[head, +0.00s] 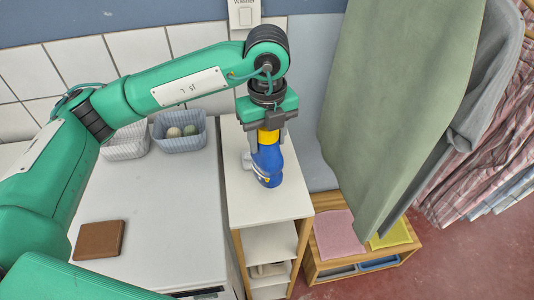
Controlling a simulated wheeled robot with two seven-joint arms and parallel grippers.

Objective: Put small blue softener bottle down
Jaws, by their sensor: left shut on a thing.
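The small blue softener bottle (267,164) with a yellow cap (268,136) is upright at the top of the narrow white shelf unit (290,203). My left gripper (268,135) comes down from above and is shut on the bottle at its yellow cap. The bottle's base appears at the shelf top, but I cannot tell whether it touches. My right gripper does not show.
On the white surface (165,215) at left are two baskets (180,143) and a brown block (98,240). A green hanging cloth (400,100) stands close at right. A low wooden unit (325,269) holds pink and yellow cloths. The shelf top's front is clear.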

